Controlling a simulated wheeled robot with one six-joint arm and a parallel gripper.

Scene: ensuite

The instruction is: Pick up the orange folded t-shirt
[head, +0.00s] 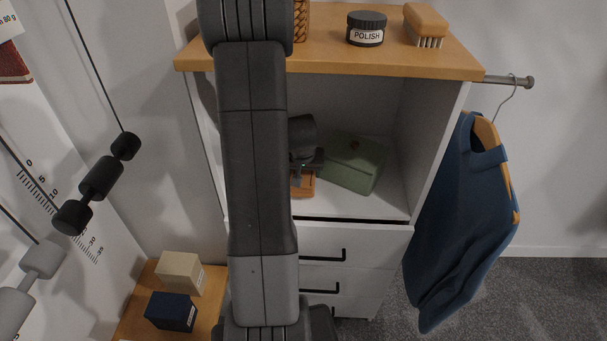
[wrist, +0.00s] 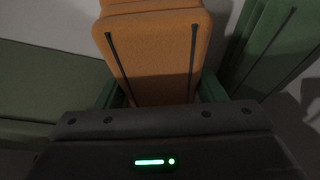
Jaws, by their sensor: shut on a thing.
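The orange folded t-shirt (wrist: 155,52) fills the upper middle of the wrist view, with two dark lines along it. In the head view a small part of the orange t-shirt (head: 304,186) shows low in the open shelf space, beside my arm. My gripper (head: 306,164) is inside that space above it, and its dark body crosses the bottom of the wrist view. The gripper is shut on the orange t-shirt. My arm hides much of the t-shirt in the head view, and I cannot tell whether it is clear of the shelf floor.
A green box-like item (head: 352,164) stands close on the right in the shelf space (head: 385,203). Side walls and the wooden top (head: 325,61) enclose it. A polish jar (head: 366,29) and brush (head: 426,22) stand on top. Drawers (head: 350,245) lie below; blue clothing (head: 462,220) hangs right.

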